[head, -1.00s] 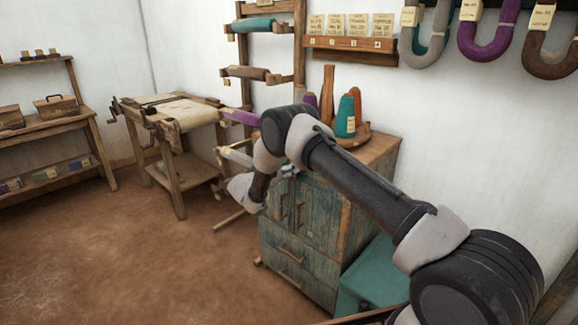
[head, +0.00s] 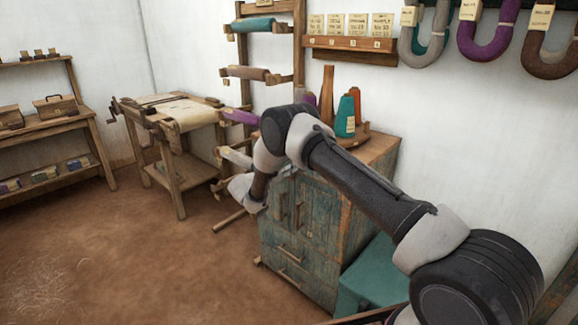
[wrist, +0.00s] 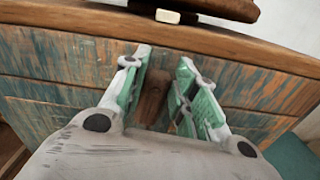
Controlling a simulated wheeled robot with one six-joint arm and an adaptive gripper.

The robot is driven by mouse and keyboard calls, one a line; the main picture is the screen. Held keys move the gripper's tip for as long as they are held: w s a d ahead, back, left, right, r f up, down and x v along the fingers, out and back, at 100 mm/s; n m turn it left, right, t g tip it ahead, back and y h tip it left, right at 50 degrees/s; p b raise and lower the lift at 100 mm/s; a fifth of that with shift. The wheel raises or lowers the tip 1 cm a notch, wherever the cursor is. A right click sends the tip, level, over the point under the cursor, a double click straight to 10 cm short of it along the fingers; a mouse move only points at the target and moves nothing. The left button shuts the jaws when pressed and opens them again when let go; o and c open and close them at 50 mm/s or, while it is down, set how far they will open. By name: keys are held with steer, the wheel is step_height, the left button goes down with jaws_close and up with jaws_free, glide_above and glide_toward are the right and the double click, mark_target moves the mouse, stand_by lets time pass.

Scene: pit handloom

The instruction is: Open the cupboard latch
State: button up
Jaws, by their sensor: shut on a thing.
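The weathered blue-green cupboard (head: 325,222) stands against the wall in the head view, with upright door handles and drawers on its front. In the wrist view, its planked front (wrist: 62,75) fills the middle under a wooden top edge. A brown wooden latch (wrist: 152,97) stands out from this front. My gripper (wrist: 163,72) is shut on the latch, with one green-padded finger on each side of it. The lower part of the latch is hidden by the gripper body. In the head view my arm hides most of the gripper and the latch.
Cones of yarn (head: 345,116) stand on the cupboard top. A teal chest (head: 368,275) sits close at its right. A wooden worktable (head: 175,150) and a wall rack (head: 300,50) stand behind and to the left. The brown floor (head: 130,255) at the left is clear.

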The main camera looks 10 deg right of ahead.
steer(key=shift+s+d+f+m, duration=0.2)
steer(key=shift+f+m, duration=0.1)
steer(key=shift+m, duration=2.45)
steer(key=shift+s+d+f+m, duration=0.1)
steer(key=shift+s+f+m, duration=0.2)
steer(key=shift+m, duration=2.4)
steer(key=shift+s+d+f+m, duration=0.15)
steer(key=shift+f+m, duration=0.15)
steer(key=shift+m, duration=2.45)
steer(key=o, duration=1)
steer(key=shift+o, duration=0.2)
steer(key=shift+a, duration=0.1)
steer(key=v, duration=1.2)
